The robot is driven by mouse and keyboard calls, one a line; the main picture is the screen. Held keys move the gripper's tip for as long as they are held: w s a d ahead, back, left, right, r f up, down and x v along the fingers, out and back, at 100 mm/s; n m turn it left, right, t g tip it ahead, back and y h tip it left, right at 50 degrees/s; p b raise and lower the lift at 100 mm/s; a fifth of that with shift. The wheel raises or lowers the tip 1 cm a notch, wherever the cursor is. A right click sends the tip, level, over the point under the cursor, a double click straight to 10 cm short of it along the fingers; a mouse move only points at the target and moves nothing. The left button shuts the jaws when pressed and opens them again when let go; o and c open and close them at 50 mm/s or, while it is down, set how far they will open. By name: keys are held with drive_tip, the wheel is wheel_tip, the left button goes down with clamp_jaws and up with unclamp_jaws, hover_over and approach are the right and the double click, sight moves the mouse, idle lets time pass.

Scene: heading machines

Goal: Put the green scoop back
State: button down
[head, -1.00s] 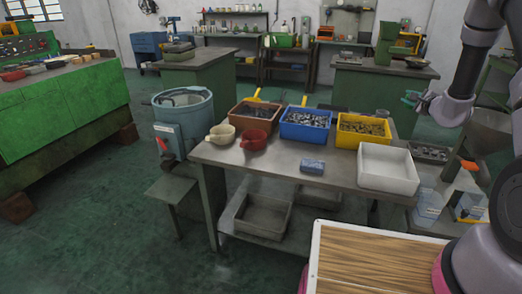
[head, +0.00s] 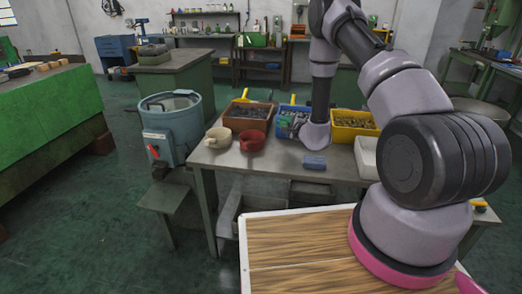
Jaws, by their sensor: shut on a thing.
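I see no green scoop now; my arm may be covering it. My gripper is hidden behind the wrist of my arm, which reaches down over the blue bin (head: 283,135) on the metal table. The blue bin holds silvery pieces, and a yellow handle stands at its back. A brown-orange bin (head: 239,122) with dark pieces and a yellow scoop (head: 241,95) is to its left. A yellow bin (head: 345,135) with brass-coloured pieces is to its right. A white tray (head: 364,155) is mostly behind my arm.
A beige jug-like vessel (head: 218,138) and a red one (head: 252,141) stand at the table's left. A small blue block (head: 314,162) lies near the front edge of the table (head: 280,171). A blue-grey drum (head: 172,120) stands left of the table.

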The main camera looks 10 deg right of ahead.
drive_tip(key=f, duration=0.3)
drive_tip(key=a+f, duration=0.1)
drive_tip(key=f, duration=0.3)
drive_tip(key=a+f, duration=0.1)
drive_tip(key=f, duration=0.2)
drive_tip(key=shift+a+f, duration=0.2)
drive_tip(key=shift+f, duration=0.2)
drive_tip(key=c, duration=0.7)
unclamp_jaws()
drive_tip(key=shift+f, duration=0.1)
drive_tip(key=shift+o, duration=0.2)
